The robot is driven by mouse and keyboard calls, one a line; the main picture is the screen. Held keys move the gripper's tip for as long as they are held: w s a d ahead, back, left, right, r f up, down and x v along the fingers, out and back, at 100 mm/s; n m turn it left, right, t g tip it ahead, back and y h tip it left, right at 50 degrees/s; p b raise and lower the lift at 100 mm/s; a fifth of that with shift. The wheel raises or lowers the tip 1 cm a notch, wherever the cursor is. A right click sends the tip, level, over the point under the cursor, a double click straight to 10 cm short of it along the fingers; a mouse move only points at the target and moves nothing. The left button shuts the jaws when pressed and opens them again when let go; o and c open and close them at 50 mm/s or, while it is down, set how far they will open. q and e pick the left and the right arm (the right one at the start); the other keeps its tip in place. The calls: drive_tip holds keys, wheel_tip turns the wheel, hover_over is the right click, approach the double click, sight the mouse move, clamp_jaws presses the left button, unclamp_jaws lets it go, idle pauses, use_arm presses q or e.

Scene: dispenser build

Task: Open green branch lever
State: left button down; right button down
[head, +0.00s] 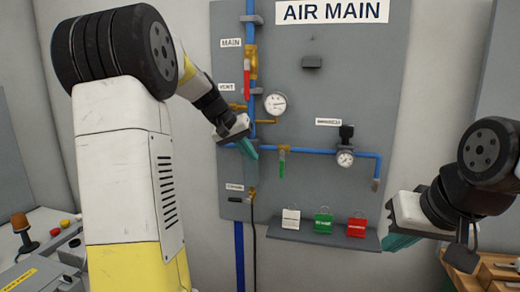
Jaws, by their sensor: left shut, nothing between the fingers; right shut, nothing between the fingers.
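The green branch lever (281,167) hangs straight down from a brass valve on the horizontal blue pipe (315,152), so it stands across that pipe. My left gripper (250,149) is shut and empty. Its teal fingers are just left of the green lever and in front of the blue pipe's junction, with a visible gap to the lever. Whether the fingers touch the pipe or panel cannot be told. My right gripper (399,243) is shut and empty at the lower right, below and in front of the panel shelf's right end.
The grey AIR MAIN panel (335,85) carries a red lever (247,85) at MAIN, a gauge (275,104) and another gauge (345,158). White, green and red tags stand on the shelf (335,240). A console (40,265) stands left, wooden blocks (495,270) right.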

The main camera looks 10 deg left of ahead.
sight(282, 164)
use_arm(q)
drive_tip(key=w+d+f, duration=0.3)
drive_tip(key=d+f, duration=0.1)
drive_tip(key=d, duration=0.2)
drive_tip(key=shift+d+f+h, duration=0.2)
drive_tip(key=shift+f+h, duration=0.05)
drive_tip(key=shift+h, duration=0.35)
idle(0.5)
drive_tip(key=d+n+t+h, duration=0.5)
drive_tip(key=d+n+h, duration=0.1)
drive_tip(key=h, duration=0.8)
drive_tip(key=shift+s+d+r+n, duration=0.15)
drive_tip(key=shift+r+n, duration=0.25)
drive_tip(key=shift+n, duration=0.4)
drive_tip(key=shift+t, duration=0.4)
